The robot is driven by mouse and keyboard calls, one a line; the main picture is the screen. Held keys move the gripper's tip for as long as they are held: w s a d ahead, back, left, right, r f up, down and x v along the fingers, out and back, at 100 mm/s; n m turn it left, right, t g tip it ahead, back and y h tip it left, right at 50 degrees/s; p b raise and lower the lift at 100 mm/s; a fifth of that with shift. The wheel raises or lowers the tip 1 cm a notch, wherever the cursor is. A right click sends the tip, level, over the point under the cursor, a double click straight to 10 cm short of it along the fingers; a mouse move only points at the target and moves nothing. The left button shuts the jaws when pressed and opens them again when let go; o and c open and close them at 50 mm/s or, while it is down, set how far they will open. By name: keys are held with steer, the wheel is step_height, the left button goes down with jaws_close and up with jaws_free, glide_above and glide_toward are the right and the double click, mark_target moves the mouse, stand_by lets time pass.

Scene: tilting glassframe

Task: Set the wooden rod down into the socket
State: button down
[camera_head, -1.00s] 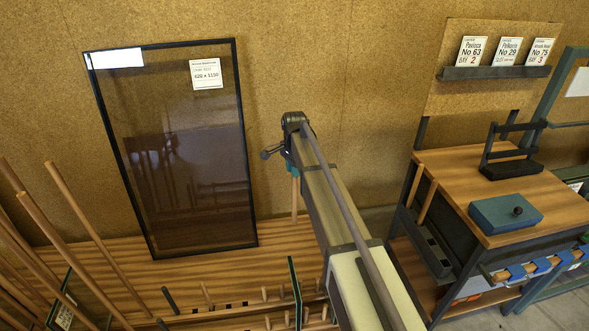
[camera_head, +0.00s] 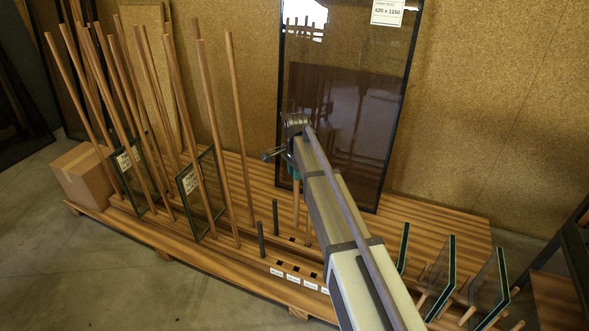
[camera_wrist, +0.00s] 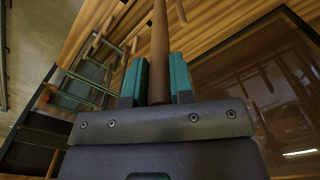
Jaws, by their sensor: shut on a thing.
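My gripper (camera_head: 295,172) is shut on a wooden rod, partly hidden by my arm in the head view. The rod's lower part (camera_head: 296,200) hangs below the teal fingers, over the wooden platform. In the wrist view the rod (camera_wrist: 159,45) runs between the two teal fingers (camera_wrist: 157,82). A row of small square dark sockets (camera_head: 295,267) lies in the platform behind several white labels. The rod's lower end appears above and behind this row. I cannot tell which socket is meant, nor the exact gap.
Several tall rods (camera_head: 207,95) stand at left with labelled glass panes (camera_head: 203,195). Two short dark posts (camera_head: 275,217) stand close left of the rod. A large framed glass panel (camera_head: 345,100) leans behind it. More panes (camera_head: 437,278) stand at right. A cardboard box (camera_head: 83,177) sits far left.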

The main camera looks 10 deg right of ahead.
steer(key=b, duration=1.6)
glide_above(296, 227)
steer(key=s, duration=0.2)
step_height(296, 227, down, 20)
steer(key=shift+a, duration=0.1)
steer(key=shift+r, duration=0.3)
step_height(296, 227, down, 4)
steer(key=b, duration=0.4)
steer(key=shift+f, duration=0.25)
step_height(296, 227, down, 8)
steer(key=b, duration=0.7)
steer(key=shift+r+b, duration=0.2)
steer(key=shift+b, duration=0.15)
stand_by(1.7)
steer(key=c, duration=0.9)
jaws_free()
